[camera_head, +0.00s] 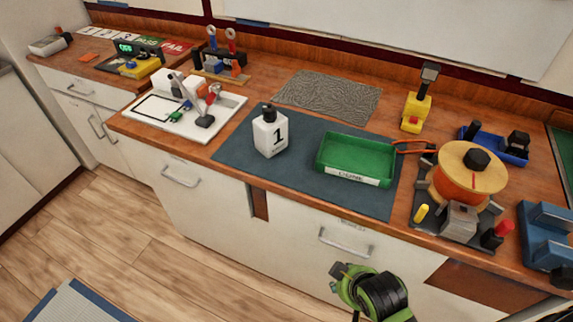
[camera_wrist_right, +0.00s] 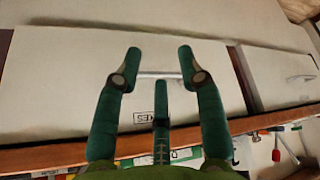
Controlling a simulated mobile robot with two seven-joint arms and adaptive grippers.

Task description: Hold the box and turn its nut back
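A white box-shaped container marked "1" (camera_head: 270,138) stands upright on the dark mat, left of the green tray. A black knob or nut (camera_head: 268,112) sits on its top; how far it is screwed down cannot be told. My right gripper (camera_head: 341,278) is low in front of the drawers, below the counter edge and well apart from the container. In the right wrist view its green fingers (camera_wrist_right: 160,72) are spread open and empty, with a drawer front behind them. My left gripper is not in view.
The dark mat (camera_head: 240,150) also bears a green tray (camera_head: 345,172). A spool stand (camera_head: 468,172) and blue fixture (camera_head: 545,235) crowd the right. A white board with tools (camera_head: 155,130) lies left. The mat's front is clear.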

